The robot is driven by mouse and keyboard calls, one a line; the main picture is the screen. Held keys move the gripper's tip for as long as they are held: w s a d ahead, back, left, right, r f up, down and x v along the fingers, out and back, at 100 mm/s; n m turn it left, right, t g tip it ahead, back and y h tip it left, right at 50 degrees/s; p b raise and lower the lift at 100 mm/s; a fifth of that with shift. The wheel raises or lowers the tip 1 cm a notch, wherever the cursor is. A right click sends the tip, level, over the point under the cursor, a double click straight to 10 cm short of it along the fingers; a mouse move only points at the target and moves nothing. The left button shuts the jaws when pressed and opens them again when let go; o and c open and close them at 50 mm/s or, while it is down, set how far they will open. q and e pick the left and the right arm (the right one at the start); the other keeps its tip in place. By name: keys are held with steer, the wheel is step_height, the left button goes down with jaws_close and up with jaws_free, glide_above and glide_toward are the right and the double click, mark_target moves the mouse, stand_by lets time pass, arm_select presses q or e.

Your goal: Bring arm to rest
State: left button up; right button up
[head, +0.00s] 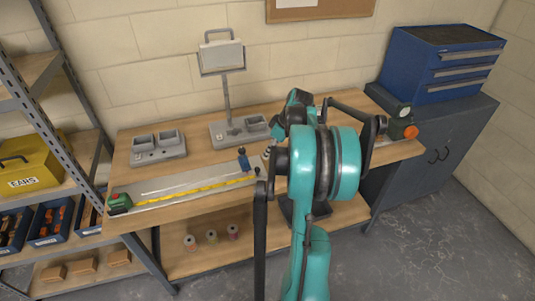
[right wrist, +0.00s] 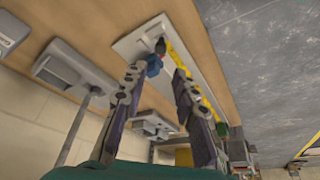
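My right arm comes in teal from the lower right in the head view and hides part of the bench. Its gripper (head: 268,158) is partly hidden by the arm, low over the right part of a pale board. In the right wrist view the two fingers of this gripper (right wrist: 158,72) stand apart, with nothing clamped between them. A small blue piece (head: 243,160) with a dark top stands on the board just left of the gripper. The blue piece also shows near the fingertips in the wrist view (right wrist: 154,65). My left gripper is not in view.
A yellow tape (head: 205,187) runs along the board (head: 165,188) from a green case (head: 120,203). Grey twin tubs (head: 158,146) and a stand (head: 227,95) are behind. Shelving is at left, a blue drawer chest (head: 440,65) at right. Floor at lower right is clear.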

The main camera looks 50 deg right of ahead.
stand_by(0.5)
steer(key=w+a+r+m+h+b, duration=0.1)
steer(key=a+r, duration=0.1)
steer(key=a, duration=1)
steer(key=w+a+r+b, duration=0.1)
steer(key=a, duration=1)
steer(key=s+a+f+t, duration=0.1)
steer(key=s+a, duration=0.2)
steer(key=a, duration=0.3)
steer(key=s+a+f+b, duration=0.1)
steer(key=s+a+f, duration=0.1)
steer(key=a, duration=0.4)
steer(key=s+a+f+m+t+b, duration=0.1)
steer(key=s+a, duration=0.3)
steer(key=a, duration=0.3)
steer(key=shift+f+t, duration=0.25)
steer(key=shift+t, duration=0.05)
